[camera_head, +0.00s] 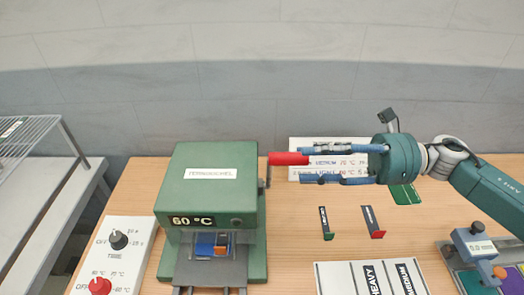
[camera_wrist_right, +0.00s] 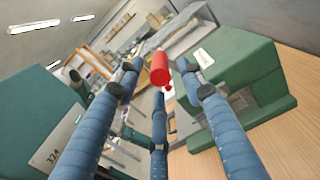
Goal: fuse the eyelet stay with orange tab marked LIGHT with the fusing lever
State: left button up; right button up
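The green press (camera_head: 212,170) stands on the table with its display reading 60 °C. The red handle (camera_head: 288,158) of the fusing lever sticks out from its right side; it also shows in the right wrist view (camera_wrist_right: 160,68). My right gripper (camera_head: 304,165) comes from the right, its blue fingers spread and the handle's end by the fingertips, nearer the upper finger. I cannot tell whether they touch. Under the press head lies a blue piece (camera_head: 205,244) with an orange tab (camera_head: 222,239); no LIGHT marking is readable there. My left gripper is not in view.
Two dark strips, one with a green tab (camera_head: 328,237) and one with a red tab (camera_head: 377,235), lie right of the press. A white card (camera_head: 372,279) reads HEAVY and MEDIUM. A control panel with TIME (camera_head: 118,240) and red (camera_head: 100,286) knobs lies left. A white sign is behind the gripper.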

aim_at(274, 160)
jog(key=a+p, duration=0.1)
jog(key=a, duration=0.1)
jog(key=a+p, duration=0.1)
jog(key=a, duration=0.2)
jog(key=a+p, duration=0.1)
jog(key=a, duration=0.2)
jog(key=shift+r+p, duration=0.25)
jog(key=shift+p, duration=0.15)
jog(key=shift+a+f, duration=0.2)
jog(key=shift+a, duration=0.3)
grip_shut()
